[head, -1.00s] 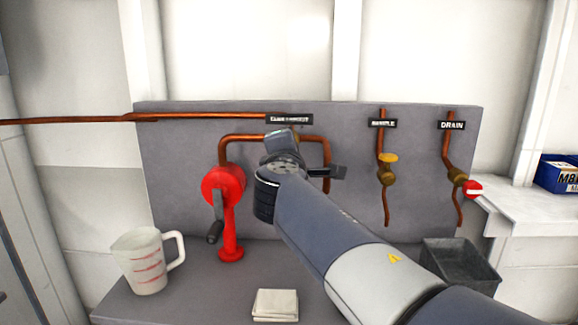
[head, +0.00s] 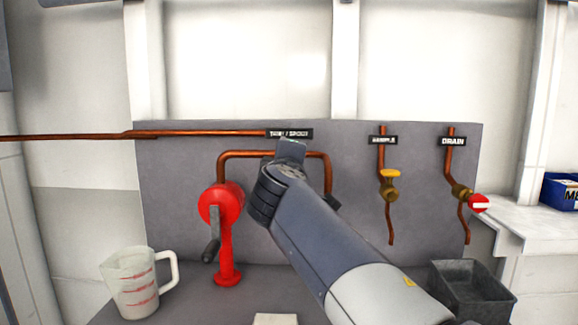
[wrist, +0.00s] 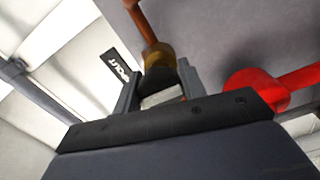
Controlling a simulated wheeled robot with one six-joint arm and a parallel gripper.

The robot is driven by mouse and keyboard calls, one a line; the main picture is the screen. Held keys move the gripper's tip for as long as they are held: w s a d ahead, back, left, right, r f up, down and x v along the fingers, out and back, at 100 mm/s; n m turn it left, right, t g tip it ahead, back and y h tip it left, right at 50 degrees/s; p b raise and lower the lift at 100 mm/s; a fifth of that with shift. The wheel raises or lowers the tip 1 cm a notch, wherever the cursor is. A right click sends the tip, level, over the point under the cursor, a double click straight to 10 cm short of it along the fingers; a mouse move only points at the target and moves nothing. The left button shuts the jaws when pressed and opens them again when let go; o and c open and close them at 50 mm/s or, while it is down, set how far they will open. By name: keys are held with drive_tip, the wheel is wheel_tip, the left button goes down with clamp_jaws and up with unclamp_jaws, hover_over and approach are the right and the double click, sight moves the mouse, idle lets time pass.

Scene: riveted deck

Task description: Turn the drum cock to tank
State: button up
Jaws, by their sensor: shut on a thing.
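The drum cock shows in the wrist view as a brass body (wrist: 158,57) on a copper pipe, below a black label (wrist: 117,66) on which "SPOUT" can be read. My gripper (wrist: 158,88) is shut on its pale grey handle (wrist: 160,98), one finger on each side. In the head view the label (head: 289,133) reads like "TANK / SPOUT", and my wrist (head: 284,190) hides the cock and the fingertips. Which way the handle points cannot be told.
A red hand pump (head: 221,204) with a crank stands left of my wrist. The sample cock (head: 389,184) and red-handled drain cock (head: 463,192) are to the right. A measuring jug (head: 135,288) stands front left, a grey bin (head: 468,290) front right.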

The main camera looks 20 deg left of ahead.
drive_tip(key=o, duration=1)
drive_tip(key=b+v, duration=0.1)
drive_tip(key=v, duration=0.9)
drive_tip(key=shift+s+d, duration=0.2)
drive_tip(key=shift+s, duration=0.15)
drive_tip(key=shift+w, duration=0.1)
drive_tip(key=p+x, duration=0.1)
drive_tip(key=x, duration=0.9)
drive_tip(key=shift+w+a, duration=0.2)
drive_tip(key=shift+w, duration=0.15)
drive_tip(key=shift+s, duration=0.1)
